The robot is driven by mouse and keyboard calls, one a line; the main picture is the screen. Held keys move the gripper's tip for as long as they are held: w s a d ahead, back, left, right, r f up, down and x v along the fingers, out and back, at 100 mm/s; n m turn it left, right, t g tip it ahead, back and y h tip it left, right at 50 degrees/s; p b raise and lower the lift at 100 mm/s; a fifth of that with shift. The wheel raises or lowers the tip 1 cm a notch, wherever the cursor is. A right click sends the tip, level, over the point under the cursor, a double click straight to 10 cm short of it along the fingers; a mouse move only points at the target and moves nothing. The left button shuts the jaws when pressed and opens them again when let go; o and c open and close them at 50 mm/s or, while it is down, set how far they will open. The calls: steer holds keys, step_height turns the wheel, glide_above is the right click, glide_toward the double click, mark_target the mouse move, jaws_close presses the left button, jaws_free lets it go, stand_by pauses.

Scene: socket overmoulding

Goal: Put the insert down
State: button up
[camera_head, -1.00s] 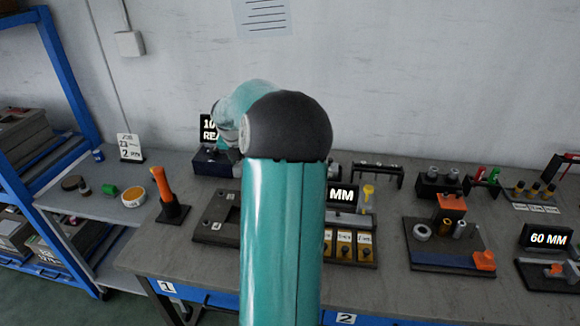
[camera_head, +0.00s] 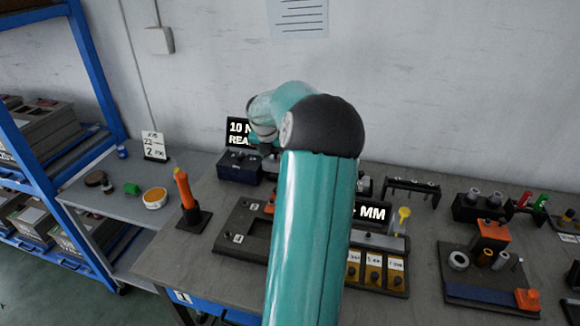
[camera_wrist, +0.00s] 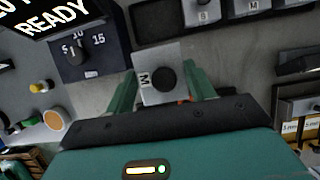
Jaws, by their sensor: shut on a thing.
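In the wrist view, the insert (camera_wrist: 147,94), a light grey block marked M with a round black knob on top, sits between the two teal fingers of my gripper (camera_wrist: 163,88). My gripper is shut on it. Bare grey bench top shows around the block; I cannot tell whether it touches the bench.
A dial box (camera_wrist: 88,62) with a READY display (camera_wrist: 58,20) stands left of the insert. In the head view, an orange tool (camera_head: 184,189) stands upright at the bench's left, and a fixture with orange blocks (camera_head: 480,295) is at the right.

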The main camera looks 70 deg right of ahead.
steer(key=d+f, duration=0.2)
steer(key=d, duration=0.1)
steer(key=w+d+f, duration=0.1)
steer(key=d+f, duration=0.2)
steer(key=w+d+f, duration=0.1)
steer(key=d+f, duration=0.2)
steer(key=d, duration=0.1)
steer(key=shift+f, duration=1.5)
steer(key=shift+f, duration=0.15)
steer(key=o, duration=1.4)
steer(key=shift+a+f, duration=0.1)
steer(key=shift+o, duration=0.2)
